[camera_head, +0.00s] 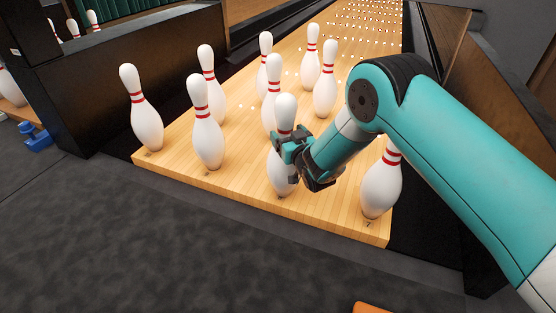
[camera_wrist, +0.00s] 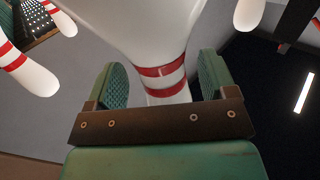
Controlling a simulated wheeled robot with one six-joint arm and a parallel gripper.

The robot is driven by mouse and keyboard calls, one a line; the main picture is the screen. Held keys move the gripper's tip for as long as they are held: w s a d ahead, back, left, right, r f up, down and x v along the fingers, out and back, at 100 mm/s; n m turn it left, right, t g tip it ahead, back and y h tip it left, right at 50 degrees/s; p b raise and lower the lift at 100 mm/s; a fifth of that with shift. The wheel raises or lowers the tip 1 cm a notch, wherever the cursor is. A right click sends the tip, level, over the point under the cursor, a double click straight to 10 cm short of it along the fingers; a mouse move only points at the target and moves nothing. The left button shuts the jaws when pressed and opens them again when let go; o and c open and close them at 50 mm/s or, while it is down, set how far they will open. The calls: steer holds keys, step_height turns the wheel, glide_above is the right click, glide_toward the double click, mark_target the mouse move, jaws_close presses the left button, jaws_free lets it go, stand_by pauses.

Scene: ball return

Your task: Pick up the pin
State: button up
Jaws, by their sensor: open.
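Several white bowling pins with red neck stripes stand upright on the wooden lane deck (camera_head: 232,194). My gripper (camera_head: 293,155) is at the front-row pin (camera_head: 281,172), second from the right in the head view, at the height of its neck. In the wrist view the same pin (camera_wrist: 162,40) fills the middle, and its striped neck lies between the two green finger pads of my gripper (camera_wrist: 165,80). The jaws are open, with a gap showing beside the neck. The gripper hides part of the pin's neck and upper body in the head view.
A pin (camera_head: 381,186) stands close to the right, under my arm. Another pin (camera_head: 207,130) stands to the left, and one (camera_head: 270,95) stands behind. A dark divider (camera_head: 110,85) borders the lane at left. The grey floor (camera_head: 150,240) in front is mostly clear.

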steer(key=shift+w+a+f, duration=0.15)
steer(key=shift+w+a, duration=0.1)
steer(key=shift+w, duration=0.35)
steer(key=shift+w+a, duration=0.2)
steer(key=shift+a, duration=0.1)
steer(key=shift+d, duration=0.15)
steer(key=c, duration=1.4)
steer(key=shift+w+r, duration=0.1)
steer(key=shift+r, duration=0.25)
jaws_close()
step_height(320, 180, up, 20)
steer(key=p, duration=1)
